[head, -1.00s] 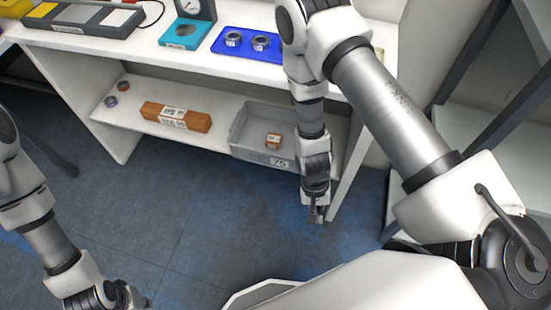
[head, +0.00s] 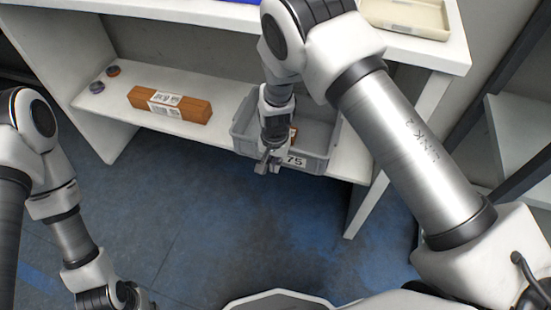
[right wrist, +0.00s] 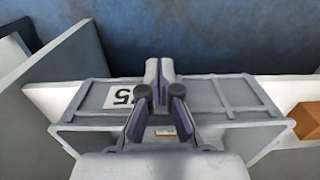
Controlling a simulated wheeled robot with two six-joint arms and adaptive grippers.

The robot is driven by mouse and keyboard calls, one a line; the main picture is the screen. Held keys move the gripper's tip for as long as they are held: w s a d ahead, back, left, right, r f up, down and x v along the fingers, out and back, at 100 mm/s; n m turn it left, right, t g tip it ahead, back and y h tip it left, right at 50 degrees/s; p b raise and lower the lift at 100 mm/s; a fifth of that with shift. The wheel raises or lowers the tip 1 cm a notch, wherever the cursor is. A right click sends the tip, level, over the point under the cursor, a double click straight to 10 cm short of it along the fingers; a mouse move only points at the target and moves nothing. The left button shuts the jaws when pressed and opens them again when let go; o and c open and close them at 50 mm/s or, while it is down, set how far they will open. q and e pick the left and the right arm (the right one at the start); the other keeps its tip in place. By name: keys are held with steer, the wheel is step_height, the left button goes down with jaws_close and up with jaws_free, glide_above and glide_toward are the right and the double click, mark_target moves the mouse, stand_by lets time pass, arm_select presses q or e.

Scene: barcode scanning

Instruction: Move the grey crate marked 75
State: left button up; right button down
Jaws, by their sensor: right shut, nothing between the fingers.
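The grey crate (head: 325,135), an open bin with a white label reading 75 (head: 295,161) on its front wall, rests on the lower shelf. My right gripper (head: 268,168) is shut and empty at the crate's front wall, left of the label. The right wrist view shows its fingers (right wrist: 159,74) across the front wall (right wrist: 215,97), beside the upside-down label (right wrist: 123,96); I cannot tell if they touch it. A small brown box (head: 294,134) inside is mostly hidden by my arm. My left gripper (head: 130,297) is low at the bottom left; its fingers are unclear.
A long brown box (head: 170,103) with white labels lies left of the crate on the lower shelf (head: 120,105). Two small round parts (head: 97,87) sit at its left end. A beige tray (head: 405,18) is on the upper shelf. Blue floor (head: 215,220) in front is clear.

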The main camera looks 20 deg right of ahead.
steer(key=w+f, duration=0.1)
steer(key=w+d+f+b, duration=0.1)
steer(key=f, duration=0.1)
steer(key=w+d+f+b, duration=0.1)
steer(key=shift+w+d+f, duration=0.15)
steer(key=shift+f, duration=0.05)
